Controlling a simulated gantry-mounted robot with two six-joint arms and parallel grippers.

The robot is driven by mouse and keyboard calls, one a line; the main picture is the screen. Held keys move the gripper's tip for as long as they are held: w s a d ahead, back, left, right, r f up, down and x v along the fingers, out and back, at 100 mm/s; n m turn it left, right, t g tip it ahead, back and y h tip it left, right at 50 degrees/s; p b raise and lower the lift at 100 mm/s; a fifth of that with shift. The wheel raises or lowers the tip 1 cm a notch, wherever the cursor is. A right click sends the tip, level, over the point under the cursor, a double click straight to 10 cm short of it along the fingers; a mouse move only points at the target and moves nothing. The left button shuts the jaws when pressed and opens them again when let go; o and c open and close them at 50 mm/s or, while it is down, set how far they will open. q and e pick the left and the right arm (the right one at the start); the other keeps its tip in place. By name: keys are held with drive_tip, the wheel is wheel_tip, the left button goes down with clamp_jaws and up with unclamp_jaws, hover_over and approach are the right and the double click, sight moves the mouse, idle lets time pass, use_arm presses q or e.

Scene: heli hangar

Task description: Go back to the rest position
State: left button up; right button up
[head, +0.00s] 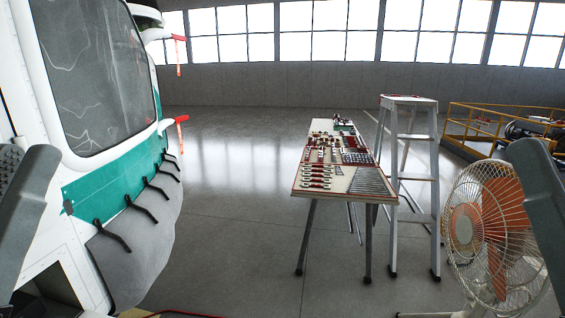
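My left arm (24,215) comes in at the left edge, in front of the helicopter's white and teal side. A dark ridged part beside it (9,160) may belong to the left gripper, but no fingertips can be made out. My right arm (545,205) comes in at the right edge, in front of the fan. The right gripper is not in the picture. Nothing held by either gripper shows.
The helicopter (100,195) with an open padded flap fills the left. A tool table (305,188) stands in the middle, with a stepladder (418,178) beside it. A fan (490,235) stands at right, with yellow railing (452,120) behind. Floor (235,220) between helicopter and table is clear.

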wheel_tip(320, 180, up, 41)
drive_tip(key=p, duration=3.7)
